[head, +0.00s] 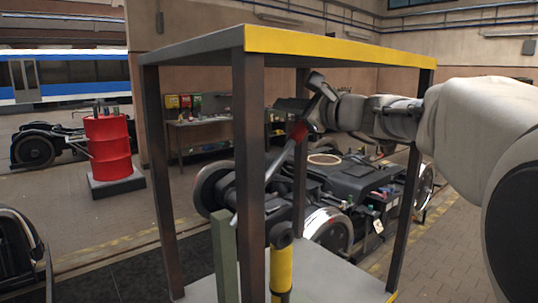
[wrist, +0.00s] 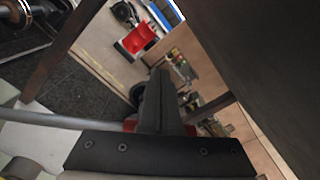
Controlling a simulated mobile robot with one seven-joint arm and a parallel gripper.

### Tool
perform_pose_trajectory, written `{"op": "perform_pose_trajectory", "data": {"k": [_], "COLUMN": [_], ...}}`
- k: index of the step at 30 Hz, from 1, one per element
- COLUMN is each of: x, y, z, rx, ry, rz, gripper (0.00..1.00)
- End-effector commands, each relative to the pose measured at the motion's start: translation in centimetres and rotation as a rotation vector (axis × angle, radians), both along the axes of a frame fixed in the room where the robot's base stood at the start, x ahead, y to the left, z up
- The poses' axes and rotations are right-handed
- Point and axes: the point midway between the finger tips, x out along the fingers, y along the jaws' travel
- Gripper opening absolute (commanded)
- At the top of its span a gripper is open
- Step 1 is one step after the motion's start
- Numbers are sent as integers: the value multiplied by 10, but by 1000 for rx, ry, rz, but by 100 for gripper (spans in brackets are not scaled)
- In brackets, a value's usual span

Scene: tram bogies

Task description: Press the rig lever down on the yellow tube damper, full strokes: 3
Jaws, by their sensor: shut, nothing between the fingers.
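The rig lever (head: 268,172) is a grey bar inside a dark frame. It slopes up to the right from the top of a grey-green post (head: 223,255) to a red grip (head: 299,131). My gripper (head: 284,104) is shut and empty, just above the red grip. In the wrist view the shut fingers (wrist: 158,98) cover the middle of the red grip, and the lever bar runs off left. Whether they touch is unclear.
The frame's dark posts (head: 248,180) and yellow-edged top (head: 340,46) surround the lever; my arm reaches in from the right. A bogie (head: 345,185) stands behind. A red drum (head: 108,145) and a workbench (head: 200,121) are farther back left.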

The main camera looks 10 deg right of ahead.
Motion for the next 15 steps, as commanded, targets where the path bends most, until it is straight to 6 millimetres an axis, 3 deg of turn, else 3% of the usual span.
{"op": "perform_pose_trajectory", "data": {"k": [15], "x": [9], "y": [-13], "z": [-13], "rx": [0], "ry": [0], "rz": [0], "gripper": [0]}}
